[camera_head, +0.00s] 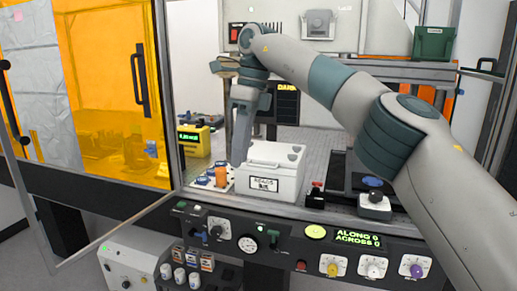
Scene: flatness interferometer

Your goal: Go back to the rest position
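My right arm reaches in from the right edge across the bench. My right gripper (238,161) points down at the left side of a white labelled box (275,172). Its tips are close to a small white tray (213,186) that bears an orange cylinder (221,176) and blue pieces. I cannot tell whether the fingers touch anything or are open, as they show side-on. My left arm and gripper are not in view.
An orange-tinted door (110,90) stands at the left. A control panel (270,228) with knobs and gauges runs along the front edge. A yellow meter (194,138) sits behind the tray. A green bin (434,42) stands on a shelf at the back right.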

